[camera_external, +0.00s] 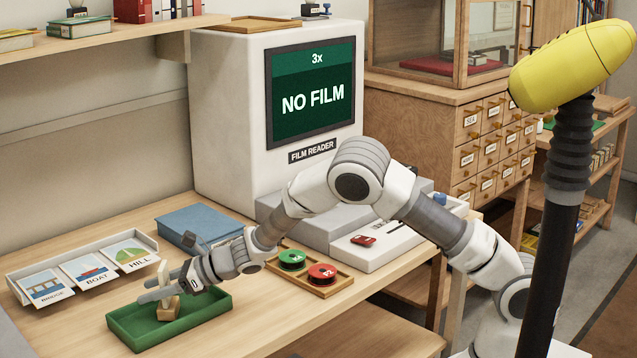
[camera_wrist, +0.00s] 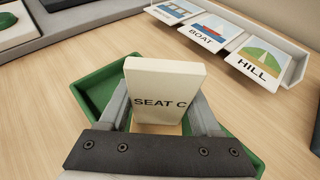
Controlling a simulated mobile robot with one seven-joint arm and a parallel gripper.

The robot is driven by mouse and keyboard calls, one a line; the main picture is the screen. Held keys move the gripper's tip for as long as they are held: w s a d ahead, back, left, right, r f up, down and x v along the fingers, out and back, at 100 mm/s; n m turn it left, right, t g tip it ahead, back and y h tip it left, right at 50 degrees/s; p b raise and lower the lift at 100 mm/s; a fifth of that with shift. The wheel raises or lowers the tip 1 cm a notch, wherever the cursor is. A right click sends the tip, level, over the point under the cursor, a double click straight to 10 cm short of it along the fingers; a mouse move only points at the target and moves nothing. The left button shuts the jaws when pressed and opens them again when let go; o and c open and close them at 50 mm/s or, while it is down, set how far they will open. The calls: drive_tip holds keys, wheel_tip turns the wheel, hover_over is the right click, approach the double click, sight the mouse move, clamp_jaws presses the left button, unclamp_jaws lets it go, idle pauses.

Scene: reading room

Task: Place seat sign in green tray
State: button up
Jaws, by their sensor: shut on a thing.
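The seat sign (camera_wrist: 160,92) is a cream block with "SEAT C" in black letters, and it fills the middle of the wrist view. In the external view the sign (camera_external: 163,273) stands upright between the fingers, with a wooden foot below. My gripper (camera_external: 160,290) is shut on the sign, over the green tray (camera_external: 204,318). The green tray's rim (camera_wrist: 84,88) also shows around the gripper in the wrist view. The foot looks to be inside the tray walls. I cannot tell whether it touches the tray floor.
A white rack of picture cards (camera_external: 84,272) marked BRIDGE, BOAT and HILL stands behind the tray. A blue book (camera_external: 199,226) lies behind my wrist. A wooden tray with a green reel (camera_external: 292,259) and a red reel (camera_external: 322,273) is to the right, before the film reader (camera_external: 230,120).

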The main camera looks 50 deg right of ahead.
drive_tip(key=shift+f, duration=0.3)
drive_tip(key=o, duration=1.4)
drive_tip(key=shift+r, duration=0.1)
drive_tip(key=shift+o, duration=0.2)
drive_tip(key=shift+r, duration=0.25)
drive_tip(key=p+v, duration=0.1)
drive_tip(key=v, duration=1.1)
drive_tip(key=shift+f, duration=0.2)
